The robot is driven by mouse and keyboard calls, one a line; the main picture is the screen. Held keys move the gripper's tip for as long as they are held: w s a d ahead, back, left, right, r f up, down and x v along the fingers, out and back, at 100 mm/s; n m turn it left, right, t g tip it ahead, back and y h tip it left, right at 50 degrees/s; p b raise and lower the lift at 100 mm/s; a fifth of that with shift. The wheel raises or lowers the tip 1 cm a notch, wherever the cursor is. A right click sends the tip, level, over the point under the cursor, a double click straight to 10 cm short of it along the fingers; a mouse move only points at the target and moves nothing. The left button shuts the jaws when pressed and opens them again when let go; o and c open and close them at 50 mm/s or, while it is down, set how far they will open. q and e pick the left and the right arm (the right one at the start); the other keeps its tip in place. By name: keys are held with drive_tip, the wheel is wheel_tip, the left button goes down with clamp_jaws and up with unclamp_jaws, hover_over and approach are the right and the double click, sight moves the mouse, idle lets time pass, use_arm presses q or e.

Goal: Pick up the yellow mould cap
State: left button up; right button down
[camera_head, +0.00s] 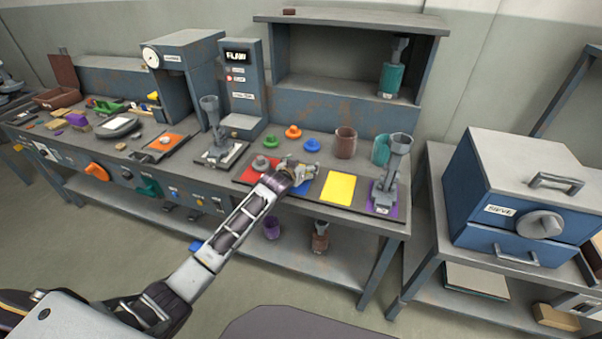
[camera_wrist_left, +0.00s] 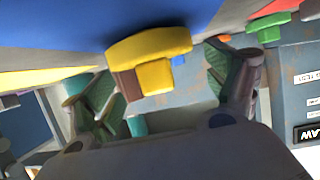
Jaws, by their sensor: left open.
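The yellow mould cap (camera_wrist_left: 158,75) stands over the blue mat (camera_wrist_left: 130,18) in the left wrist view, which is turned over. It has a wide rounded rim and a narrower knob. My left gripper (camera_wrist_left: 150,70) is open, with one green-padded finger on each side of the cap and visible gaps between. In the head view my left gripper (camera_head: 299,172) is low over the blue mat (camera_head: 301,188), and it hides the cap there. My right gripper is out of view.
Green (camera_head: 270,141), orange (camera_head: 293,132) and blue (camera_head: 311,145) caps stand behind the gripper. A brown cup (camera_head: 345,142) is behind to the right. A grey-topped item (camera_head: 261,163) sits on the red mat. The yellow mat (camera_head: 339,188) is bare.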

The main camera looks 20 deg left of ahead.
use_arm(q)
drive_tip(key=shift+c, duration=1.2)
drive_tip(key=c, duration=0.8)
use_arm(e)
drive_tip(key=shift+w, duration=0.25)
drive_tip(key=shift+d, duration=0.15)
use_arm(q)
drive_tip(key=shift+r, duration=0.15)
